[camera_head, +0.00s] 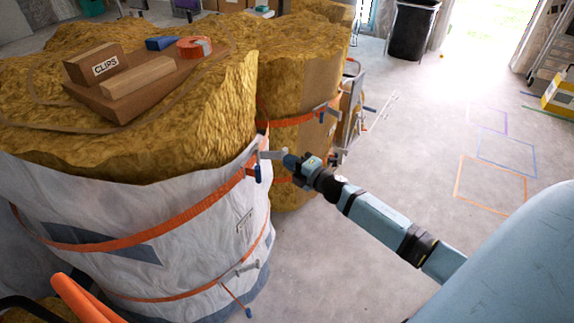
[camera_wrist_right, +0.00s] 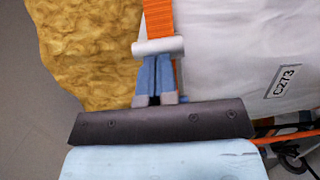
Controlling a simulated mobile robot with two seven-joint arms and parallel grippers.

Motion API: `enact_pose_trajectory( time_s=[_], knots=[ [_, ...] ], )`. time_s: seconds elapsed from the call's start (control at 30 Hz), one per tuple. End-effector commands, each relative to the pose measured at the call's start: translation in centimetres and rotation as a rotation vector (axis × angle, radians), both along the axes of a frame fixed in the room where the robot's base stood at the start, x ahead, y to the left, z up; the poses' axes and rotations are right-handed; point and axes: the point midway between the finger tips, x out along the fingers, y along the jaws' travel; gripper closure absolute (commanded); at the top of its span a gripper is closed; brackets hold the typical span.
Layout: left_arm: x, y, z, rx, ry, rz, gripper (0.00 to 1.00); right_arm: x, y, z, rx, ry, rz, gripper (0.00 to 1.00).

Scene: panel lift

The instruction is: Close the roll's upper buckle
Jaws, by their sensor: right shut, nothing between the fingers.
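The large roll (camera_head: 190,220), wrapped in white sheeting, stands at the left of the head view, with rough yellow material at its top. An orange upper strap (camera_head: 180,217) runs around it to the upper buckle (camera_head: 252,168) at its right edge. The buckle's pale grey lever bar (camera_head: 271,155) sticks out to the right; it also shows in the right wrist view (camera_wrist_right: 158,47). My right gripper (camera_head: 287,159) is shut and empty. Its blue fingers (camera_wrist_right: 154,75) are at the bar; whether they touch it I cannot tell. My left gripper is out of view.
A lower buckle (camera_head: 247,267) sits on the roll's lower strap. A board with a CLIPS box (camera_head: 92,64) and orange tape (camera_head: 194,47) lies on top. Another strapped roll (camera_head: 300,90) stands behind. The floor at right is open, with taped outlines.

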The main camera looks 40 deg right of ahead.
Motion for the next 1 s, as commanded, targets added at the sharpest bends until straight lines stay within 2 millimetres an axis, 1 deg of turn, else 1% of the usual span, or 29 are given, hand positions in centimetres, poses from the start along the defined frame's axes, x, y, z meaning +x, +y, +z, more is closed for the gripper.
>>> enact_pose_trajectory(
  time_s=[0.03,0.1,0.43,0.5,0.7,0.83,1.0],
  knots=[
    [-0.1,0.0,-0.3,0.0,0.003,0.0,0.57,0.4,-0.6,0.0,-0.006,0.0,0.045,1.0],
    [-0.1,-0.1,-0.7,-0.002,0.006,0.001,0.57,0.9,-1.0,-0.2,-0.007,0.0,0.112,1.0],
    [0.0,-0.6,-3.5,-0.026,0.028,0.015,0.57,3.4,-2.8,-0.5,-0.005,-0.002,0.42,1.0],
    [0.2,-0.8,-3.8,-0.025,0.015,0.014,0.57,4.0,-3.1,-0.5,-0.004,-0.003,0.48,1.0],
    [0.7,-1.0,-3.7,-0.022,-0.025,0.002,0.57,5.3,-3.5,-0.4,-0.002,-0.001,0.632,1.0],
    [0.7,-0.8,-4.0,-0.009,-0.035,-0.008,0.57,5.9,-3.5,-0.3,-0.001,-0.001,0.698,1.0],
    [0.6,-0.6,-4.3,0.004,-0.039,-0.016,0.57,6.5,-3.6,-0.2,0.0,-0.001,0.692,1.0]
  ],
)
